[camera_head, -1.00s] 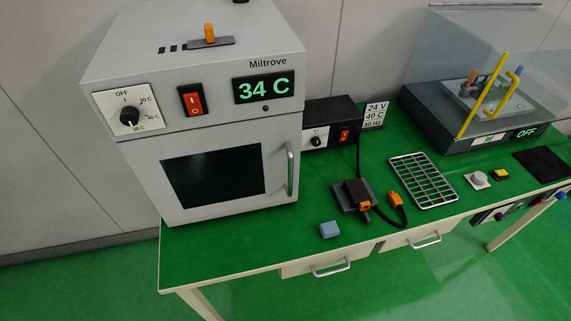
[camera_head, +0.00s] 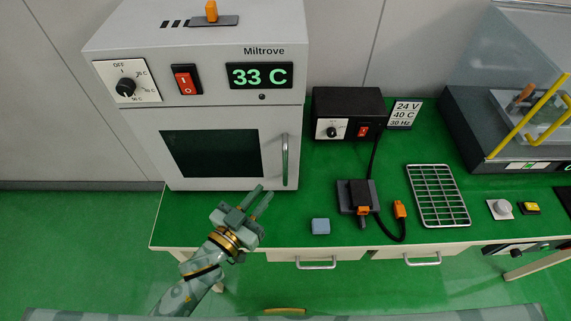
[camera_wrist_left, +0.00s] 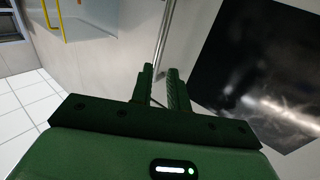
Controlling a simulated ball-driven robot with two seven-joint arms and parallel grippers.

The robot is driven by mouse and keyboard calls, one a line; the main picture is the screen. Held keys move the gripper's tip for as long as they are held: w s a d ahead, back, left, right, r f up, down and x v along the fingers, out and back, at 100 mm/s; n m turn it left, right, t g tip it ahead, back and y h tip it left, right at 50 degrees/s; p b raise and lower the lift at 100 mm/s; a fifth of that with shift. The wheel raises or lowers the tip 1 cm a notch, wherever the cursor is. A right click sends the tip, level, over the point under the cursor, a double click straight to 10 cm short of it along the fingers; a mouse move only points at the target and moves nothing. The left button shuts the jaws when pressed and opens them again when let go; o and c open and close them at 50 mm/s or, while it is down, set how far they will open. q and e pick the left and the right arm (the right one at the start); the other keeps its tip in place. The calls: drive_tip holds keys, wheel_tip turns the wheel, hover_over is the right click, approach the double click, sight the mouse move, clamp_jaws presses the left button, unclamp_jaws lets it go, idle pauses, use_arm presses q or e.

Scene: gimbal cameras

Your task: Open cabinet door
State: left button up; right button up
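The cabinet is a grey Miltrove oven (camera_head: 118,160) at the left of the table in the head view. Its door has a dark window (camera_head: 208,154) and a vertical metal handle (camera_head: 284,160) on its right side; the door looks closed. My left gripper (camera_head: 262,196) is in front of the door's lower edge, below and left of the handle, its two fingers apart with nothing between them. In the left wrist view the open fingers (camera_wrist_left: 160,75) point toward the handle bar (camera_wrist_left: 164,45), which shows beyond the tips. My right gripper is not in view.
On the green table stand a black control box (camera_head: 348,112), a small blue block (camera_head: 320,226), a dark device with an orange plug (camera_head: 357,196) and a wire rack (camera_head: 437,195). A clear-hooded machine (camera_head: 480,130) is at the right. The floor in front is open.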

sight(284, 168)
use_arm(q)
drive_tip(key=b+x, duration=0.1)
drive_tip(key=x, duration=0.9)
drive_tip(key=shift+w+d, duration=0.2)
drive_tip(key=shift+w, duration=0.05)
clamp_jaws()
